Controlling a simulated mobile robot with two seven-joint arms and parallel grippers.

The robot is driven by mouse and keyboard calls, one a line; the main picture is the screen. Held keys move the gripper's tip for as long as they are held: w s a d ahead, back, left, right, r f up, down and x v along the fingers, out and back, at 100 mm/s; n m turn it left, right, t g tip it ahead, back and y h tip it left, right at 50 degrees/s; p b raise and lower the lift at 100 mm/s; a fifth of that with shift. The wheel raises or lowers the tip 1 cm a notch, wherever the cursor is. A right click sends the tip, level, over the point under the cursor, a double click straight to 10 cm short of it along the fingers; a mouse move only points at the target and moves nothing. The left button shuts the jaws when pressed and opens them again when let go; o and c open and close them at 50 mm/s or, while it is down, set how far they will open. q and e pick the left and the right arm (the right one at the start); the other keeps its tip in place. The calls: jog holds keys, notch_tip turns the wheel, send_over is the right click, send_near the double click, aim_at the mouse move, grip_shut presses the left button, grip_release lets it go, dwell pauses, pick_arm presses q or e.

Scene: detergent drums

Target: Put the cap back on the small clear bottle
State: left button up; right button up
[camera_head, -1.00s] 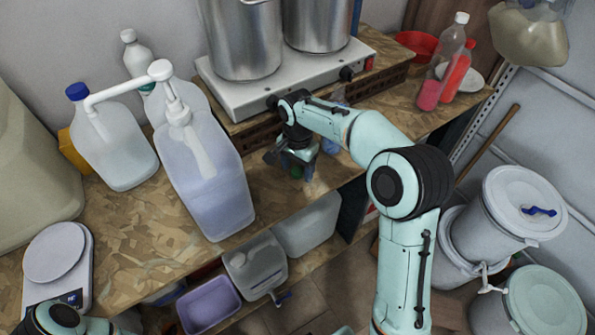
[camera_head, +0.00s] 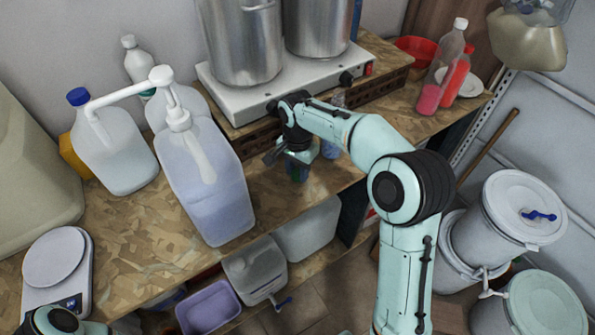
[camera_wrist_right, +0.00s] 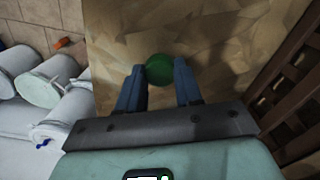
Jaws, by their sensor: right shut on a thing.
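My right gripper (camera_head: 297,163) is low over the front of the worktop, just before the hot plate. In the right wrist view its two fingers (camera_wrist_right: 160,82) are on either side of a round green cap (camera_wrist_right: 159,67), shut on it. In the head view the gripper and wrist hide most of this spot, and a small bluish-green shape shows below the fingers. A small clear bluish thing (camera_head: 330,149), perhaps the clear bottle, shows partly behind my right forearm. Whether the cap touches a bottle cannot be told. My left gripper is out of view.
The hot plate (camera_head: 227,98) with two steel pots stands behind the gripper. A large pump jug (camera_head: 213,195) stands to its left, a scale (camera_head: 57,258) at far left. A pink-filled bottle (camera_head: 430,95) stands at right. The worktop's front edge is close.

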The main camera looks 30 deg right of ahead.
aim_at(298, 173)
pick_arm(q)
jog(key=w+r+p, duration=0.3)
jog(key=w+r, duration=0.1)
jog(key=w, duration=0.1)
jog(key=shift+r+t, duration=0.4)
pick_arm(e)
notch_tip(298, 173, up, 19)
